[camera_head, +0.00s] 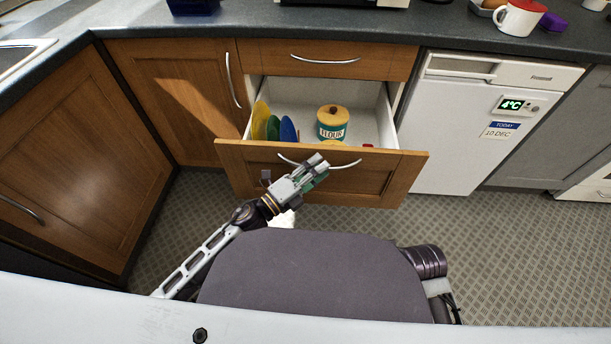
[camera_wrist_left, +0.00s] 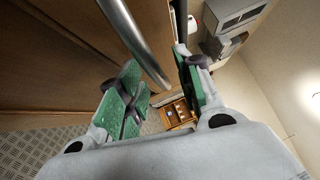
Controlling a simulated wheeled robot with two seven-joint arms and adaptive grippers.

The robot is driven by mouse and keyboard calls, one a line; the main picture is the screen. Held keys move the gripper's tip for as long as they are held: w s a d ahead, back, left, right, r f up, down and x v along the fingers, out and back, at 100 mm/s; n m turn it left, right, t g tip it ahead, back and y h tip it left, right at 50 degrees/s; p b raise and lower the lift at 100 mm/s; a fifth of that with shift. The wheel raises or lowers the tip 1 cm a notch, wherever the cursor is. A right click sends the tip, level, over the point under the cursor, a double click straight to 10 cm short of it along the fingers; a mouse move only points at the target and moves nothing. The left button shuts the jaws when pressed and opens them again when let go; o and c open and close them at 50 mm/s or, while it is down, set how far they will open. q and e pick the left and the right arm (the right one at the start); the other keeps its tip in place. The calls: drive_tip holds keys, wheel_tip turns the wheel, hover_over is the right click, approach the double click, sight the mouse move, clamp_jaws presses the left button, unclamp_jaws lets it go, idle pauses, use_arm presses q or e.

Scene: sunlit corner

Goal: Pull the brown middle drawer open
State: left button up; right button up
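The brown middle drawer (camera_head: 385,182) stands pulled well out below the shut top drawer. Its curved metal handle (camera_head: 346,165) is on the front panel, and it also shows as a bar in the left wrist view (camera_wrist_left: 137,40). My left gripper (camera_head: 318,166) is at the handle's middle, in front of the panel. In the left wrist view its green-padded fingers (camera_wrist_left: 162,78) are apart, with the handle's bar running toward the gap between them. I cannot tell if they touch it. My right gripper is not in view.
Inside the drawer are a flour canister (camera_head: 331,124) and several coloured plates (camera_head: 273,127). A white fridge (camera_head: 450,135) stands right of it, and wooden cupboards (camera_head: 175,95) stand left. The counter (camera_head: 390,22) is above. Patterned floor (camera_head: 500,240) is clear at the right.

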use_arm(q)
drive_tip(key=v, duration=1.2)
idle(0.7)
drive_tip(key=shift+w+a, duration=0.1)
drive_tip(key=shift+w, duration=0.1)
idle(0.5)
